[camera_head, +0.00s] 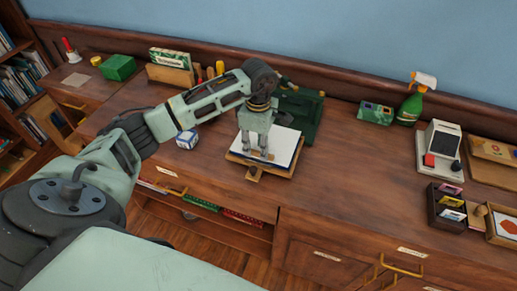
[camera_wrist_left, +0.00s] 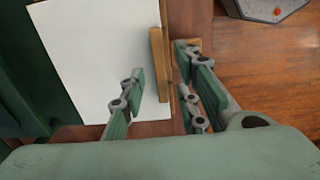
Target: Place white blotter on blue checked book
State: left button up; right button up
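A white flat sheet or pad (camera_head: 284,143), which looks like the blotter, lies on the desk with wooden edging (camera_head: 278,171) along its front. It fills the left of the left wrist view (camera_wrist_left: 95,60), with a wooden strip (camera_wrist_left: 158,65) along its right edge. My left gripper (camera_head: 256,155) points down over the front of the pad. In the wrist view its fingers (camera_wrist_left: 160,95) are apart, one on each side of the strip; contact is unclear. A small blue-and-white item (camera_head: 186,139) lies left of it; I cannot tell whether it is the checked book. My right gripper is not in view.
A dark green case (camera_head: 303,113) stands right behind the pad. A green spray bottle (camera_head: 412,104), a card box (camera_head: 451,203) and a white-faced device (camera_head: 440,145) are at the right. The desk (camera_head: 345,185) between them and the pad is clear.

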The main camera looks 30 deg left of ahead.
pick_arm(q)
notch_tip(320, 180, up, 10)
jog(key=b, duration=0.2)
jog(key=shift+r, duration=0.2)
dwell(1.2)
